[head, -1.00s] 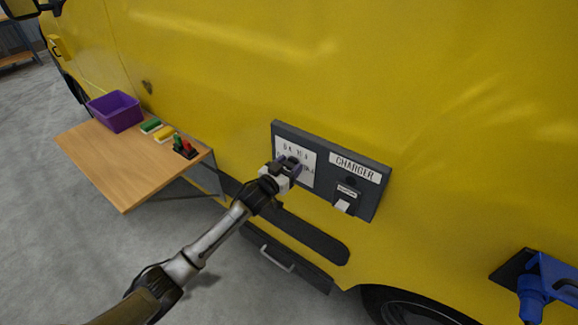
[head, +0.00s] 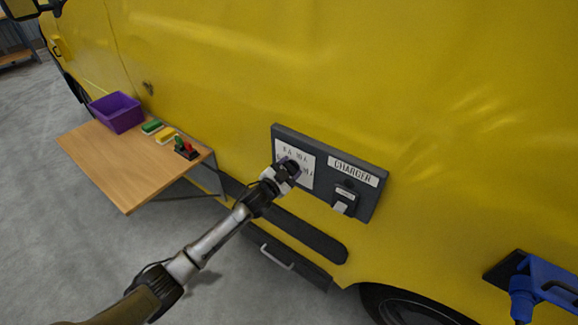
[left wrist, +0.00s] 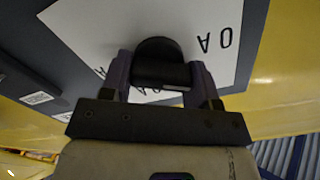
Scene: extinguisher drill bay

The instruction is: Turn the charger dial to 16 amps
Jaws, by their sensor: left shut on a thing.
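The charger panel (head: 316,205) is a dark grey plate on the yellow van's side, with a "CHARGER" label (head: 353,171) at its upper right. A white dial plate (head: 307,156) with amp markings fills its left part. My left gripper (head: 291,167) is at the dial plate. In the left wrist view the gripper's fingers (left wrist: 160,80) stand on both sides of a dark dial knob (left wrist: 158,62) and are shut on it. Parts of the markings show around the knob, but the pointed-at value cannot be read. My right gripper is not in view.
A wooden shelf (head: 115,175) at the left carries a purple bin (head: 116,112) and small coloured items. A blue connector (head: 540,285) hangs at the lower right. Floor at the lower left is clear.

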